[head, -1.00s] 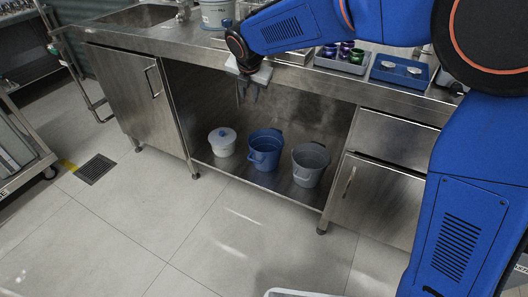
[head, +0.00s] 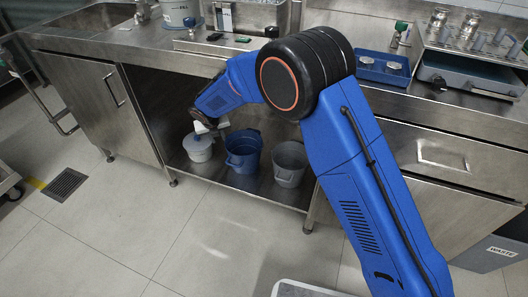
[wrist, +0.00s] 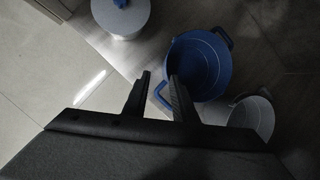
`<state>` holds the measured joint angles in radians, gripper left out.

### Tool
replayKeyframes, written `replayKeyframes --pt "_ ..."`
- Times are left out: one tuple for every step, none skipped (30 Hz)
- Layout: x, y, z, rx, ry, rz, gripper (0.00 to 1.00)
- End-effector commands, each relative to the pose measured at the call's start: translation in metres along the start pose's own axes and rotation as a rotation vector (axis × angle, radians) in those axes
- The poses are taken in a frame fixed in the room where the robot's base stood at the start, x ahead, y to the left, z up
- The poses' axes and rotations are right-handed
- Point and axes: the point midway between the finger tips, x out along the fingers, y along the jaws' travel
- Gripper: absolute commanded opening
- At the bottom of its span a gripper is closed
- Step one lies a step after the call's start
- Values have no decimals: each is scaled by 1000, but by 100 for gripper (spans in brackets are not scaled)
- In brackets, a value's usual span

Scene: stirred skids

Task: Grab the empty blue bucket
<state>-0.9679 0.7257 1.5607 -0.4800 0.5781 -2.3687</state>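The blue bucket (head: 243,152) stands upright on the low shelf under the counter, between a white lidded bucket (head: 199,147) and a grey bucket (head: 290,163). In the wrist view the blue bucket (wrist: 198,62) is seen from above, and its inside looks empty. My gripper (wrist: 160,78) is open, with two dark fingers apart. One finger overlaps the bucket's near left rim in that view; I cannot tell whether they touch. In the head view my gripper (head: 218,128) is partly hidden by the wrist, in front of and above the buckets.
The white lidded bucket (wrist: 120,15) and grey bucket (wrist: 252,115) flank the blue one closely. The counter edge (head: 190,66) runs above the shelf opening. A cabinet door (head: 103,100) stands left and drawers (head: 442,152) right. The floor (head: 150,215) in front is clear.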

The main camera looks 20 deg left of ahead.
Motion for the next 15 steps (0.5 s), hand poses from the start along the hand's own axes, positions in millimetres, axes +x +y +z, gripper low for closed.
replayKeyframes --pt "5 2 -3 -7 5 -2 25" --pt "8 3 -4 -10 6 -2 25" --pt "11 3 -5 -12 8 -3 25" --pt "14 3 -5 -13 9 -3 25" --pt "18 3 -6 -13 9 -4 25" --pt "23 2 -6 -13 9 -4 25" --pt "28 2 -6 -12 9 -4 25" --pt "33 2 -6 -12 9 -3 25" --pt "40 2 -6 -12 9 -4 25" --pt "46 2 -6 -13 9 -4 25" --pt "51 2 -6 -13 10 -4 25" --pt "58 2 -6 -12 9 -4 25" --pt "63 2 -6 -12 9 -4 25" --pt "68 2 -6 -11 9 -4 25" --pt "75 2 -6 -11 9 -3 25"
